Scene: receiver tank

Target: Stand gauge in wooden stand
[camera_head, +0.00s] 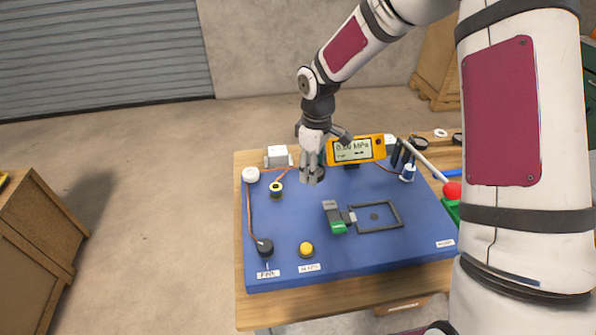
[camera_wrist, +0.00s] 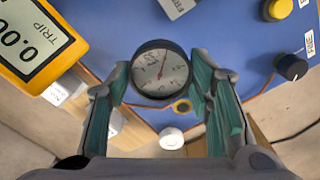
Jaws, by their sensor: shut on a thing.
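A round gauge (camera_wrist: 160,70) with a dark rim and pale dial sits between the fingertips of my gripper (camera_wrist: 160,82) in the wrist view. The teal-padded fingers are shut on its sides, and its dial faces the camera. In the head view my gripper (camera_head: 312,168) is over the back left part of the blue panel, left of the yellow meter. The gauge is mostly hidden there by the fingers. A light wooden piece (camera_head: 443,153) with round items on it is at the back right, partly hidden by my arm; I cannot tell whether it is the stand.
The yellow meter (camera_head: 356,149) stands at the back of the blue panel (camera_head: 350,256). The panel carries a black knob (camera_head: 264,246), a yellow button (camera_head: 306,249), a grey-green block (camera_head: 335,216) and a dark rectangular frame (camera_head: 377,230). The panel's front is mostly clear.

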